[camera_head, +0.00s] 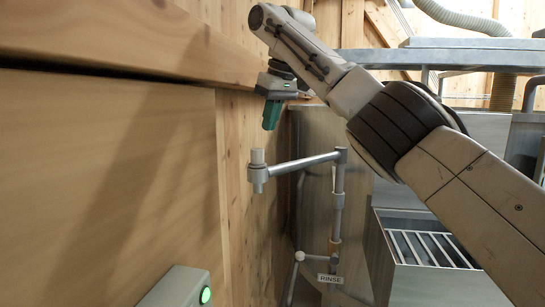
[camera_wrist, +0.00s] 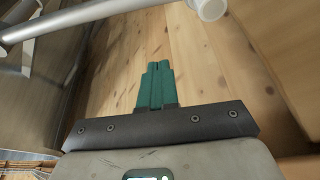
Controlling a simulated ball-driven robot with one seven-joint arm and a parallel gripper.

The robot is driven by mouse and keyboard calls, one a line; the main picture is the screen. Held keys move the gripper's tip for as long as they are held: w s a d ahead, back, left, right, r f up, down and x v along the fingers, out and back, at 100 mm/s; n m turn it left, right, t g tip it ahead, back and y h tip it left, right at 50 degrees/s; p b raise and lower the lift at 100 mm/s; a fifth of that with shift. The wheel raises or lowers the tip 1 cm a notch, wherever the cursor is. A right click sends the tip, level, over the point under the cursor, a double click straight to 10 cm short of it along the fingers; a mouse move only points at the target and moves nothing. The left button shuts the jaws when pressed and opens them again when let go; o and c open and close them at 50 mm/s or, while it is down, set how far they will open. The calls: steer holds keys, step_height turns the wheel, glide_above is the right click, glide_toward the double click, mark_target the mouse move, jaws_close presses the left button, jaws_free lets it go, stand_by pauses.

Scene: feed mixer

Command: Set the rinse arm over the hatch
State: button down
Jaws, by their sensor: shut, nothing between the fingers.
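The rinse arm (camera_head: 305,163) is a grey pipe that reaches left from a thin upright post (camera_head: 338,205) and ends in a pale vertical nozzle (camera_head: 258,172). A small "RINSE" label (camera_head: 330,279) is low beside the post. The rinse arm (camera_wrist: 90,14) also crosses the top left of the wrist view, its round pale end at the top. A metal opening with bars (camera_head: 425,248), which looks like the hatch, is right of the post; the nozzle points away from it. My gripper (camera_head: 271,120) is shut and empty, above the nozzle and apart from it. Its teal fingers (camera_wrist: 157,70) touch nothing.
A large wooden panel (camera_head: 110,190) fills the left, and a wooden beam (camera_head: 130,40) runs above it. A grey box with a green light (camera_head: 180,288) is at the bottom. A metal shelf (camera_head: 450,58) and ducting are at upper right.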

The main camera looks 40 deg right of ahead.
step_height(320, 180, down, 9)
steer(key=s, duration=0.1)
stand_by(0.7)
stand_by(0.5)
